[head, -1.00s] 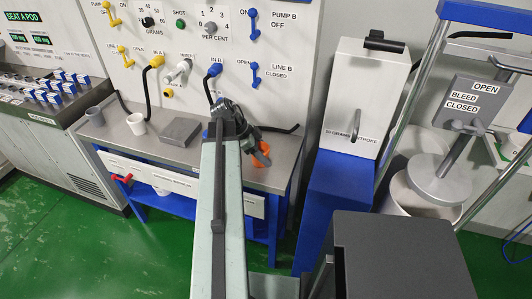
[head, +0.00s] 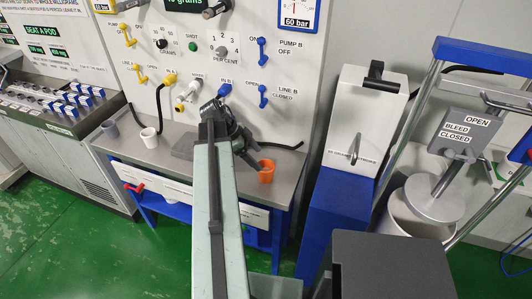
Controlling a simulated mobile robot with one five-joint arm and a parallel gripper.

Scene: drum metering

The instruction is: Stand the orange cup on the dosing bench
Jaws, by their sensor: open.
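The orange cup (head: 266,172) stands upright, as far as I can see, on the grey top of the dosing bench (head: 285,163), near its front edge. My gripper (head: 247,146) is open, just left of and above the cup. Its dark fingers are close to the cup's rim; whether they touch it I cannot tell. My arm hides the bench top left of the cup.
A white cup (head: 149,137), a grey cup (head: 109,129) and a flat grey block (head: 184,147) are on the bench's left part. A panel with levers and hoses (head: 225,88) rises behind. A blue pedestal with a white dispenser (head: 366,120) stands to the right.

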